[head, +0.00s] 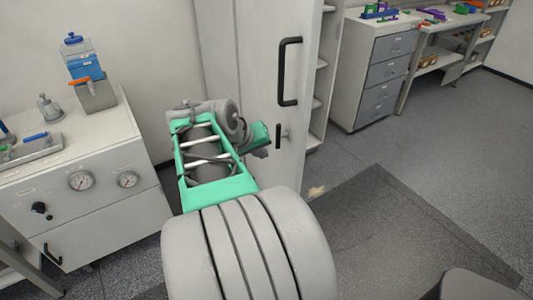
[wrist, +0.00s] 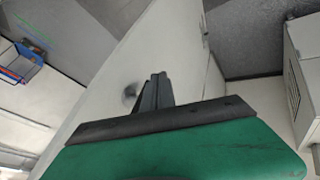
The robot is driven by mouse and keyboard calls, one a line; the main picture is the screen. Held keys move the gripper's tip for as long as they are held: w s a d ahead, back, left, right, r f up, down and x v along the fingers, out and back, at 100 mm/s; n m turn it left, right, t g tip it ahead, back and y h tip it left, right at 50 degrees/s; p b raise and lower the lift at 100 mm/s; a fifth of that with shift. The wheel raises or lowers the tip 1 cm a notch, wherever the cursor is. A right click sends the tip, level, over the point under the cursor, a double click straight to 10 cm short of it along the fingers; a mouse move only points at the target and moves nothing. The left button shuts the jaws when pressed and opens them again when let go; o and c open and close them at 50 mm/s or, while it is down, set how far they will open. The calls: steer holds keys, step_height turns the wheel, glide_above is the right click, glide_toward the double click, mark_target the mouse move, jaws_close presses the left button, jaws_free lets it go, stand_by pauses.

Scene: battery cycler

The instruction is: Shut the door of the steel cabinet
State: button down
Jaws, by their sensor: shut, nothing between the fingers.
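The tall pale steel cabinet stands at the middle of the head view, and its shelved interior (head: 318,90) shows to the right of the door. The cabinet door (head: 262,65) stands open, with a long black upright handle (head: 289,72) on its face. My gripper (head: 279,137) is at the door's face, below that handle. In the wrist view my gripper (wrist: 157,80) has its dark fingers together and empty, close to the pale door panel (wrist: 110,85). A small dark round spot shows on the panel beside the fingers. I cannot tell whether the fingertips touch the door.
A white bench unit with gauges (head: 80,181) stands at the left, with a blue-liquid container (head: 82,66) on top. A grey drawer unit (head: 390,70) and a workbench (head: 450,40) stand at the back right. A dark floor mat (head: 385,220) lies right of the door; the floor there is clear.

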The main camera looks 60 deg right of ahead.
mark_target(288, 160)
steer(key=s+d+f, duration=0.1)
steer(key=d+f, duration=0.1)
steer(key=s+d+f, duration=0.1)
steer(key=d+f, duration=0.1)
steer(key=d, duration=0.1)
steer(key=s+d+f+p, duration=0.1)
steer(key=d+f, duration=0.1)
steer(key=d, duration=0.1)
steer(key=shift+f, duration=0.25)
